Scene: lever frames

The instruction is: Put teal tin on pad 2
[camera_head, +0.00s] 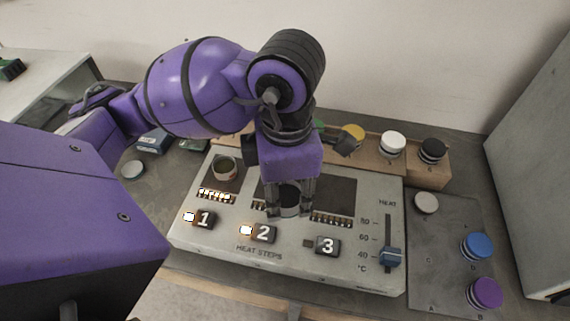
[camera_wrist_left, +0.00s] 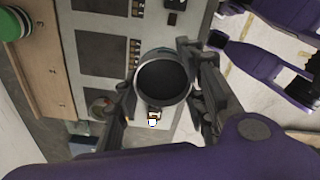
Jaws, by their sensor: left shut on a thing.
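The tin in my left gripper shows a dark round top and a thin teal rim in the wrist view (camera_wrist_left: 163,82). In the head view the tin (camera_head: 290,203) is mostly hidden between the fingers. My left gripper (camera_head: 290,208) points down and is shut on it, over the middle of the heat panel (camera_head: 300,272). Pad 2 (camera_wrist_left: 101,52) is a bare dark square in the wrist view, beside the held tin; in the head view my gripper hides most of it. I cannot tell the tin's height above the panel. My right gripper is not in view.
Another tin (camera_head: 225,168) stands on pad 1. Pad 3 (camera_head: 335,190) is bare. Button 1 (camera_head: 204,219) and button 2 (camera_head: 263,233) have lit lamps; button 3's (camera_head: 327,246) is dark. A wooden rack (camera_head: 370,168) with capped containers stands behind; a heat slider (camera_head: 390,257) is at right.

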